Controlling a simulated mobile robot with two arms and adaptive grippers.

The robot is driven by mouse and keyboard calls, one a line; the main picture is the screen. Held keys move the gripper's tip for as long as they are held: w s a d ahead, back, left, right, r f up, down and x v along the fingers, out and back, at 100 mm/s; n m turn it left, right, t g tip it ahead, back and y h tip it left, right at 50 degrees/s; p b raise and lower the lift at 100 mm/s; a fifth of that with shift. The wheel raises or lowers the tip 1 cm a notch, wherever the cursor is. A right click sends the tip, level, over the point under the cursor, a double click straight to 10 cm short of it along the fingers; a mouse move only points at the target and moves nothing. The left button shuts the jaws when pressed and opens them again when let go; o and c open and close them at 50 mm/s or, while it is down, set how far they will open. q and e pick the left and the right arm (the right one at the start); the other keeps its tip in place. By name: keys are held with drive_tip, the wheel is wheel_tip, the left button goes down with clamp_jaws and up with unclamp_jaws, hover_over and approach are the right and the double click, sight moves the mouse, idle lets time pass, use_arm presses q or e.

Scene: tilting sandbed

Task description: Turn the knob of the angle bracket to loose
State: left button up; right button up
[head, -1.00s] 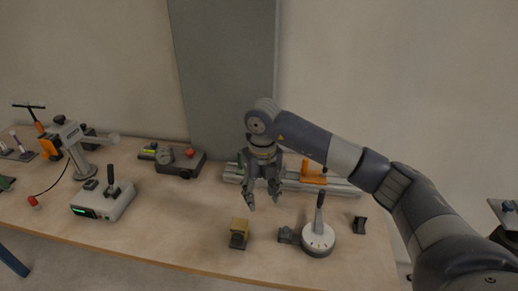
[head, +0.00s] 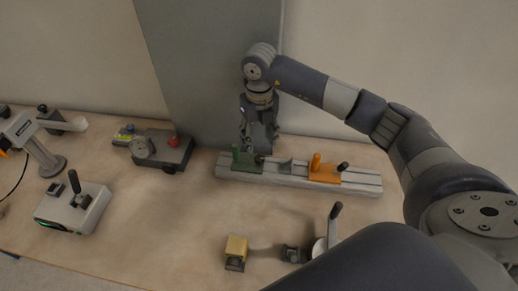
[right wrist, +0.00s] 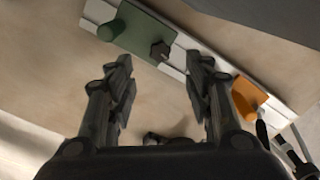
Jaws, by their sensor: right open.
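A pale slotted rail (head: 225,175) lies at the back of the table. On it sit a green bracket (head: 243,160) with an upright peg and dark knob (head: 259,159), and an orange bracket (head: 324,174) with a dark knob (head: 343,166). I cannot tell for certain which is the angle bracket. My right gripper (head: 259,140) is open, empty and pointing down above the green end. In the right wrist view, the green bracket's six-sided knob (right wrist: 160,51) lies just beyond the gap between the open fingers (right wrist: 162,75). My left gripper is not in view.
A grey panel (head: 210,65) stands close behind the gripper. A yellow block (head: 236,248) and a round base with a lever (head: 335,215) stand in front. The table's middle is clear.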

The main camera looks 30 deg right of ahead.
sight(259, 158)
wheel_tip(259, 158, down, 3)
drive_tip(key=shift+s+f+p, duration=0.1)
drive_tip(key=shift+f+p, duration=0.05)
drive_tip(key=shift+p, duration=0.25)
drive_tip(key=f, duration=0.3)
drive_tip(key=shift+w+f+p, duration=0.2)
drive_tip(key=shift+f+p, duration=0.1)
drive_tip(key=shift+p, duration=0.05)
drive_tip(key=shift+f, duration=0.4)
drive_tip(key=shift+c, duration=0.4)
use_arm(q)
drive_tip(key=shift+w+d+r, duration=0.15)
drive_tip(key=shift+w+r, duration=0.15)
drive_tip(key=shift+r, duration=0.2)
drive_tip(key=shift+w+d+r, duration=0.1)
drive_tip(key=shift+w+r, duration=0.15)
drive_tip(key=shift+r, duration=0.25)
use_arm(e)
drive_tip(key=c, duration=1)
